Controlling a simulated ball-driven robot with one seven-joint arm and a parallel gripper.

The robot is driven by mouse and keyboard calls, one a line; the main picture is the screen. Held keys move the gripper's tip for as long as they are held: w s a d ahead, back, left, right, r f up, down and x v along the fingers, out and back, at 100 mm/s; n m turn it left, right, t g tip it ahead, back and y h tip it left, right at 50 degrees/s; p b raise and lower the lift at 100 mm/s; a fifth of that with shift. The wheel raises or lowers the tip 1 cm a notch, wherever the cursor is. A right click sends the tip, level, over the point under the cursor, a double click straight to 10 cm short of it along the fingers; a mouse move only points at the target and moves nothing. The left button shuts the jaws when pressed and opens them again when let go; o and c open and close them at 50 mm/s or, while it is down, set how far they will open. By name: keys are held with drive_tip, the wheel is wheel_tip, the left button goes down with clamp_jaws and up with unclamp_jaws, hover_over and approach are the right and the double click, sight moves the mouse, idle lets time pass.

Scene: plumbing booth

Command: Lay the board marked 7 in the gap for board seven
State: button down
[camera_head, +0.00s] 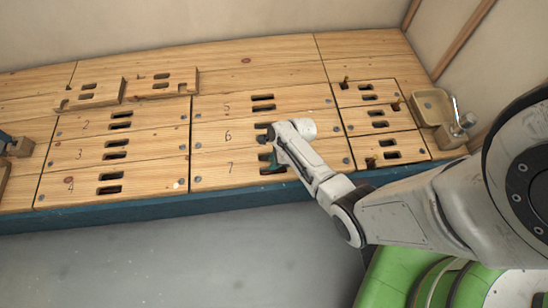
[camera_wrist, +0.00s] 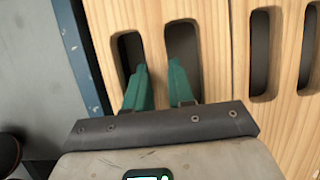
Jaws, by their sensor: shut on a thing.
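The board marked 7 (camera_head: 218,172) lies in the front row of the middle bay, below the board marked 6 (camera_head: 215,136). It looks about level with its neighbour, with its front edge along the blue bench edge. My gripper (camera_head: 272,162) is over its two slots. In the wrist view my gripper (camera_wrist: 160,85) has one green finger in each slot and is shut on the wooden bar between them. The board (camera_wrist: 213,65) shows a thin seam on its right side there. I cannot tell whether it rests fully down.
Two loose slotted boards (camera_head: 92,94) (camera_head: 162,84) lie on the bench at the back left. Boards marked 2, 3 and 4 (camera_head: 75,187) fill the left bay. Shorter boards (camera_head: 380,90) and a tan basin (camera_head: 432,105) are at right. Grey floor (camera_head: 180,255) is clear in front.

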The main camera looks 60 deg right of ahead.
drive_tip(key=shift+f, duration=0.15)
drive_tip(key=c, duration=0.9)
unclamp_jaws()
drive_tip(key=shift+f, duration=0.1)
drive_tip(key=p+v, duration=0.6)
drive_tip(key=v, duration=0.5)
